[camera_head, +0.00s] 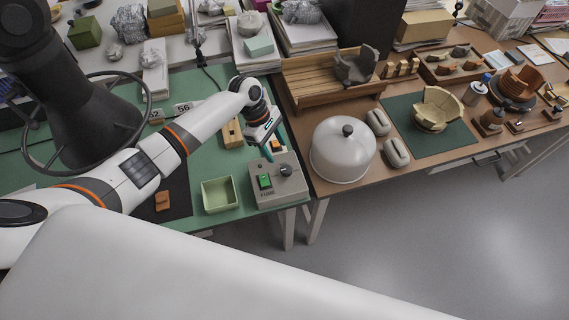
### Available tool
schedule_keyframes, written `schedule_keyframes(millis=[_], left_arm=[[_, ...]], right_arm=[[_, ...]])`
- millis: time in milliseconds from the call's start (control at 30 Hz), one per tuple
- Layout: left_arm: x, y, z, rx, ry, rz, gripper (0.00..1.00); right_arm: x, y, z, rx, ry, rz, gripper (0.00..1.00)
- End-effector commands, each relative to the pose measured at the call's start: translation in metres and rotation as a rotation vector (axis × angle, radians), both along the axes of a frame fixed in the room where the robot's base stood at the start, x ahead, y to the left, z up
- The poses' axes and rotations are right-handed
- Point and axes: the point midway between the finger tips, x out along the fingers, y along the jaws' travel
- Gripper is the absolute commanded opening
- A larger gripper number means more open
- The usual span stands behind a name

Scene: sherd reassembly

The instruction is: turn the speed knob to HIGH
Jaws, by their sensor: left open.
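The speed knob (286,170) is a dark round knob on the top of a grey control box (279,191). The box stands at the front right corner of the green table and carries a green switch (265,181) left of the knob. The knob's markings are too small to read. My left gripper (277,148) is open just above and behind the box, close to the knob but apart from it as far as I can see. My right gripper is not in view.
A pale green tray (204,197) stands left of the box. A white dome with a black handle (343,157) stands to the right on the wooden table.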

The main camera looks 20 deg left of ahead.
Motion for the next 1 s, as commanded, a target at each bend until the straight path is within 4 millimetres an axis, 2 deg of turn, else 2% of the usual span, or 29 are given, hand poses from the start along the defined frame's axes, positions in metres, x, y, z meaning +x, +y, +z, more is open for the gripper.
schedule_keyframes(millis=[200, 400, 600, 833, 867, 1000], left_arm=[[-0.004, -0.018, -0.041, 0.000, 0.001, -0.002, 0.54], [-0.005, -0.029, -0.069, 0.000, -0.001, -0.003, 0.54], [-0.006, -0.033, -0.079, 0.000, -0.004, -0.003, 0.54], [-0.006, -0.033, -0.080, 0.000, -0.004, -0.003, 0.54], [-0.006, -0.033, -0.080, 0.000, -0.004, -0.003, 0.52], [-0.006, -0.033, -0.079, 0.000, -0.004, -0.003, 0.29]], right_arm=[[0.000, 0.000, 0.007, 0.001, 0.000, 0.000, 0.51], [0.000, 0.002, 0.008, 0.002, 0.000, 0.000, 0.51], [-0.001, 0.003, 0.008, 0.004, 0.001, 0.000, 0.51], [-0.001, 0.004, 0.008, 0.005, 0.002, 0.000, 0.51], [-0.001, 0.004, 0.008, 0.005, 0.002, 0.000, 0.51], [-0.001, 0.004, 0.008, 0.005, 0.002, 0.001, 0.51]])
